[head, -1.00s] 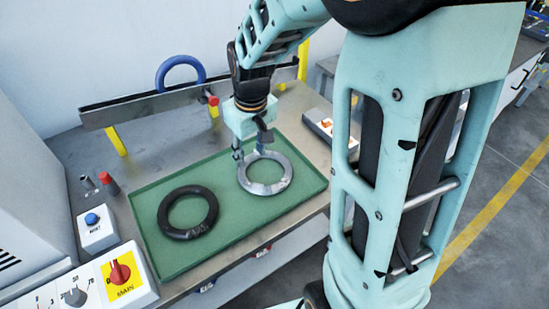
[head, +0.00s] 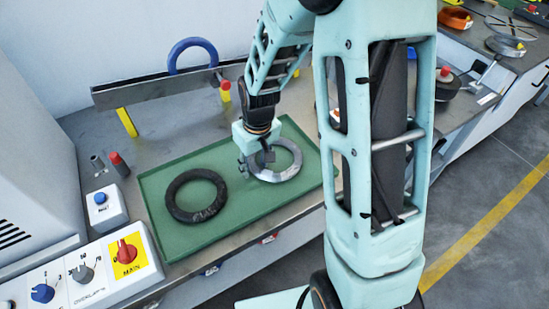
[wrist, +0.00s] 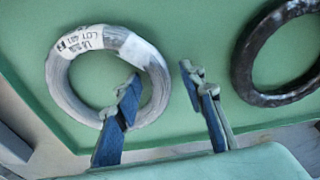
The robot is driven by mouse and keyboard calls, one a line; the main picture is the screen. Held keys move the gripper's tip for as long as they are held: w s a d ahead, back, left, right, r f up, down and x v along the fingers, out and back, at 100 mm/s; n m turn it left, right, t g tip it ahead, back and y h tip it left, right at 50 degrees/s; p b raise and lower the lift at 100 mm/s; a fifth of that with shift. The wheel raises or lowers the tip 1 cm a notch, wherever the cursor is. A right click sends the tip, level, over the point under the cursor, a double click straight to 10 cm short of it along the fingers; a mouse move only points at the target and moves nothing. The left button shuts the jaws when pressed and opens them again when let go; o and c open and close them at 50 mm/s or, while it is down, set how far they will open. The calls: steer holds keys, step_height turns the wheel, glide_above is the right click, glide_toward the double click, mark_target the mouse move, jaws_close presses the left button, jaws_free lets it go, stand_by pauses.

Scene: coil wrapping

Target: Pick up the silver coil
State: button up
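The silver coil (head: 293,158), a grey ring with a white label, lies flat on the right part of the green tray (head: 235,235). It also shows at the left of the wrist view (wrist: 60,85). My gripper (head: 255,165) is low over the coil's left side. In the wrist view my gripper (wrist: 160,77) has its fingers apart, one over the ring's hole and one outside, with the near rim between them. I cannot tell whether either finger touches the coil.
A black coil (head: 172,191) lies on the tray left of the silver one. A control panel (head: 85,270) and a blue-button box (head: 101,207) stand at the left. A metal rail (head: 160,88) with a blue ring (head: 190,45) behind it runs along the back.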

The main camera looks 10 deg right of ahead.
steer(key=shift+f, duration=0.15)
jaws_close()
steer(key=shift+w, duration=0.1)
stand_by(0.5)
